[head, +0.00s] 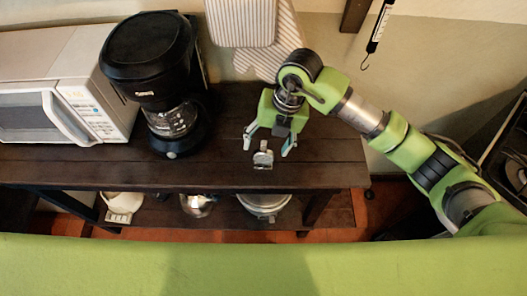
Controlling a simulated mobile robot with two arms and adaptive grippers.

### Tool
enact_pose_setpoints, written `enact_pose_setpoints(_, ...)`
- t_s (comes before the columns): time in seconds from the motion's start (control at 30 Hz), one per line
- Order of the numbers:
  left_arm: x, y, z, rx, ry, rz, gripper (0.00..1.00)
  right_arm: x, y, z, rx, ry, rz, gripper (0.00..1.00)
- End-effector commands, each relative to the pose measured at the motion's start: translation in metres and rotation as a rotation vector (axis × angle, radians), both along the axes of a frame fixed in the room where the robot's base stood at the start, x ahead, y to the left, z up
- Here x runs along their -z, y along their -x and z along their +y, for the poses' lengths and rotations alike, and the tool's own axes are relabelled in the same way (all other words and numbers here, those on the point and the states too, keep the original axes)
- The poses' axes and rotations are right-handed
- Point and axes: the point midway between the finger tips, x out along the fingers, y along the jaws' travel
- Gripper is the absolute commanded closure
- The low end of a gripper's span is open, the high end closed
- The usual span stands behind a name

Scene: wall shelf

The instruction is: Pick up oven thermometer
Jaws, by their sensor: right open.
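The oven thermometer looks to be the small silvery metal object (263,156) standing on the dark wooden shelf top, right of the coffee maker. My right gripper (270,145) is above it, pointing down, with its two fingers apart. One finger is to the left of the object and the other to its right. The object lies between or just in front of the fingertips; I cannot tell the exact depth. Nothing is held. My left gripper is not in view.
A black coffee maker (150,65) and a white microwave (45,105) stand to the left. A striped cloth (268,45) hangs behind the gripper. The shelf top (330,172) is bare toward its right end. A pot (264,205) and other kitchenware sit on the lower level.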

Motion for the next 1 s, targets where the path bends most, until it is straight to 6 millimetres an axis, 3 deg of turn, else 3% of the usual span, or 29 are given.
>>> enact_pose_setpoints(0.17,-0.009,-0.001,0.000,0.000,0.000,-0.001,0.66,0.010,-0.001,0.002,0.001,0.000,0.003,0.39)
enact_pose_setpoints(0.3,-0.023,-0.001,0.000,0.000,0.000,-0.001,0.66,0.030,-0.003,0.004,0.001,0.001,0.005,0.39)
enact_pose_setpoints(0.47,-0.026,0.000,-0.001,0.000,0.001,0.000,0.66,0.051,-0.005,0.008,0.000,-0.001,0.002,0.39)
enact_pose_setpoints(0.73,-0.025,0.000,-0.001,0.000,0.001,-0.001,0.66,0.056,-0.006,0.009,-0.001,-0.001,-0.001,0.39)
enact_pose_setpoints(0.77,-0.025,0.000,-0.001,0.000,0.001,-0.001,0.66,0.056,-0.006,0.009,-0.001,-0.001,-0.001,0.44)
enact_pose_setpoints(0.9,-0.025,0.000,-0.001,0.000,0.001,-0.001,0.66,0.056,-0.006,0.009,-0.001,-0.001,-0.001,0.80)
enact_pose_setpoints(1.0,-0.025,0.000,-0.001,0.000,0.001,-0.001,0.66,0.055,-0.006,0.009,-0.001,-0.001,-0.001,0.81)
